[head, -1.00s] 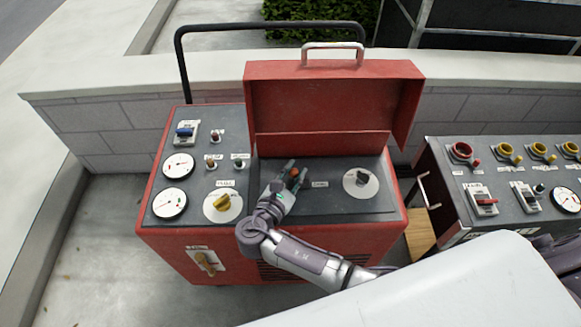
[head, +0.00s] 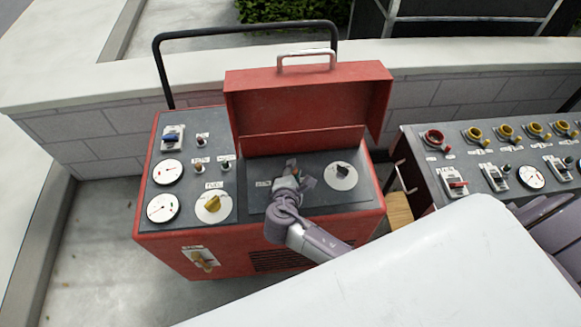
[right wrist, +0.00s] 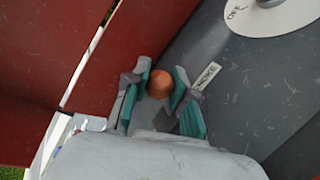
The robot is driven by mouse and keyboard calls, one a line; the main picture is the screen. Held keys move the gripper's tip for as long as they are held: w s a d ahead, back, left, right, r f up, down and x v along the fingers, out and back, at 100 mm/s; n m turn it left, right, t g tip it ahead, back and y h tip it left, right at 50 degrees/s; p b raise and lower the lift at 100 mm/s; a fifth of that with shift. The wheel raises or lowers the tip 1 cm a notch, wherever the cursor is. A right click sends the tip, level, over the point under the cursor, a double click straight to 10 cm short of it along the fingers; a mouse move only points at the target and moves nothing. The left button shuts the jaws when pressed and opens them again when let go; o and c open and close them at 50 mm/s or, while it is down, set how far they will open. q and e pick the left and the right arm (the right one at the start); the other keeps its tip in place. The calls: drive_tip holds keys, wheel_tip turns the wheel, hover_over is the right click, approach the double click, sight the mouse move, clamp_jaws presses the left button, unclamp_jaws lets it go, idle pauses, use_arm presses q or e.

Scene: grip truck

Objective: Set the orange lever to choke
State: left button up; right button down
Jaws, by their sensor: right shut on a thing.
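The orange lever's round knob (right wrist: 161,84) sits between the two teal-padded fingers of my right gripper (right wrist: 162,98) in the right wrist view. The gripper is shut on the lever. In the head view, my right gripper (head: 293,176) is over the dark panel under the raised red lid, and the small knob shows between its fingers. A white label that seems to read CHOKE (right wrist: 207,75) lies just right of the knob in the right wrist view. Another small label (head: 263,183) shows left of the gripper in the head view. The lever's shaft is hidden. My left gripper is not in view.
The red machine (head: 220,245) has a raised lid (head: 310,105) behind the gripper. A white dial (head: 340,177) is right of it. A yellow fuel knob (head: 212,203) and gauges are left. A second control panel (head: 450,165) stands at right.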

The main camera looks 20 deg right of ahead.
idle(0.6)
drive_tip(key=c, duration=0.9)
unclamp_jaws()
drive_tip(key=shift+c, duration=0.2)
drive_tip(key=v, duration=1.2)
drive_tip(key=shift+d, duration=0.15)
